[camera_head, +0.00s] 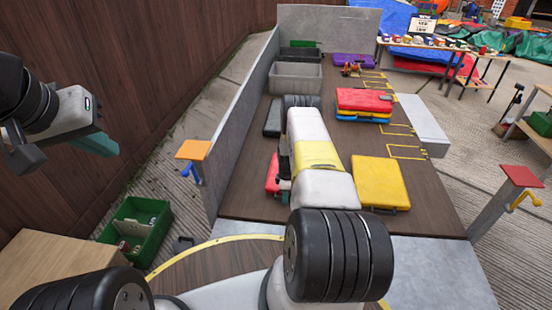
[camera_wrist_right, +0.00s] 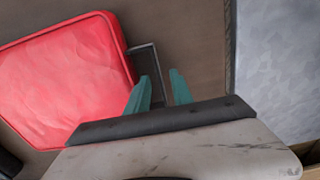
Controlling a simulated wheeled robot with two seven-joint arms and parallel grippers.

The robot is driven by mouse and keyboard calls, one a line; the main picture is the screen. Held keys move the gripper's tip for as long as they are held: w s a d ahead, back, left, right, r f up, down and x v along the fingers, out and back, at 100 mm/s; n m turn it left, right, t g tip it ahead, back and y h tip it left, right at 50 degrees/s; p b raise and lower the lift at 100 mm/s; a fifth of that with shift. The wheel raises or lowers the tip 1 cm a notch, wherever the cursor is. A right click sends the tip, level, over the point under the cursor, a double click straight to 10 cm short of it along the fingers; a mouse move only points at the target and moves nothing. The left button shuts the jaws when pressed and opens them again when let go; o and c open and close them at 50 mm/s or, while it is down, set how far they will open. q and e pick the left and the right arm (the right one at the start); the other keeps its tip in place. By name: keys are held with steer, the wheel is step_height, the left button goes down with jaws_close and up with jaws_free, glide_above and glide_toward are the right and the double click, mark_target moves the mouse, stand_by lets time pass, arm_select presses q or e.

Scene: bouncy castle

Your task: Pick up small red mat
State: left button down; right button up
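The small red mat (camera_wrist_right: 65,80) fills the left of the right wrist view, flat with a rounded, raised rim. In the head view only a red edge of it (camera_head: 272,174) shows on the brown platform; my right arm hides the rest. My right gripper (camera_wrist_right: 160,80) has two teal fingers with a gap between them, to the right of the mat. A thin grey handle-like frame (camera_wrist_right: 142,52) sticks out by the mat's edge and runs behind the fingers; contact is unclear. My left gripper (camera_head: 95,143) hangs at the far left, away from the mat; its fingertips are unclear.
On the platform (camera_head: 245,205) are a yellow case (camera_head: 380,183), a stack topped by a red case (camera_head: 364,100), a grey bin (camera_head: 295,77) and a purple case (camera_head: 352,60). A low grey wall (camera_head: 235,115) edges its left. A green crate (camera_head: 150,215) stands outside.

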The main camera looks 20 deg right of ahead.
jaws_close()
stand_by(1.2)
